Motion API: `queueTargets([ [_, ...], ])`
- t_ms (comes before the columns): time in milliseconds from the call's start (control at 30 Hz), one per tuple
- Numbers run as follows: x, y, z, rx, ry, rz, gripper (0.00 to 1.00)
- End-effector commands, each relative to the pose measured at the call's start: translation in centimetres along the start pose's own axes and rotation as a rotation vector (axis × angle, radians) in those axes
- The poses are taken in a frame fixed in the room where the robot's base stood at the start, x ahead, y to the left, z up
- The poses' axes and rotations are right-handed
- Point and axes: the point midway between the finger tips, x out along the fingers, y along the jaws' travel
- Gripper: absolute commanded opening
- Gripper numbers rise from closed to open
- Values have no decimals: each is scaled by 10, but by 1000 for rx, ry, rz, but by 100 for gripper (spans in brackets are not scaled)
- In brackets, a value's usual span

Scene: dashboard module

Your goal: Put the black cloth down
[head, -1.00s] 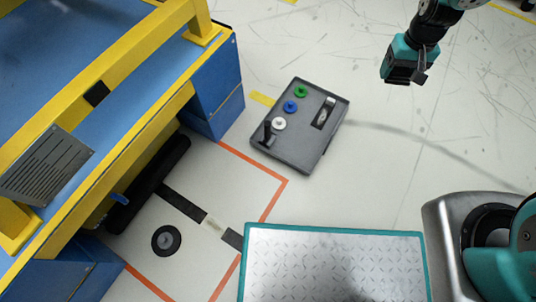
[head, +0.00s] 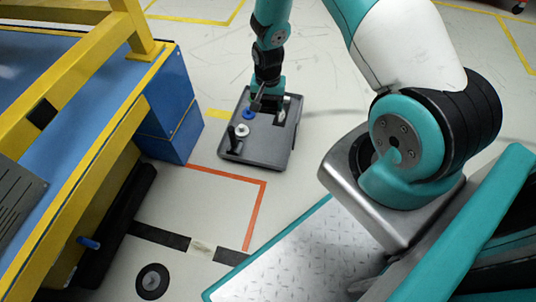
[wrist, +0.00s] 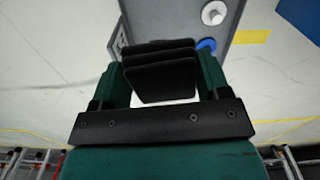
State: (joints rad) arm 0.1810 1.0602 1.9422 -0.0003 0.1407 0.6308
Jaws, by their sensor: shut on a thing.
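My gripper (wrist: 160,60) is shut on the black cloth (wrist: 158,82), which shows as stacked dark folds between its two teal fingers in the wrist view. In the head view my gripper (head: 263,97) is above the far part of the grey dashboard module (head: 262,154). The cloth is too small and dark to pick out there. The module lies on the floor with a blue knob (head: 248,114), a white knob (head: 242,131) and a black lever (head: 232,139). My arm hides its far end, and I cannot tell whether the cloth touches it.
A blue and yellow workbench (head: 172,110) stands at the left. A round black disc (head: 152,281) lies on the floor near orange and black tape. A diamond-plate surface (head: 300,255) is in the foreground.

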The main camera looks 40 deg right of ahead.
Motion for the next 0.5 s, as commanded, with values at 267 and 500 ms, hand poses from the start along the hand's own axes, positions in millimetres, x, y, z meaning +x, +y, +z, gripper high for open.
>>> queueTargets([
  [267,65,9,0,102,-1,0,51],
  [500,134,8,0,98,0,0,51],
])
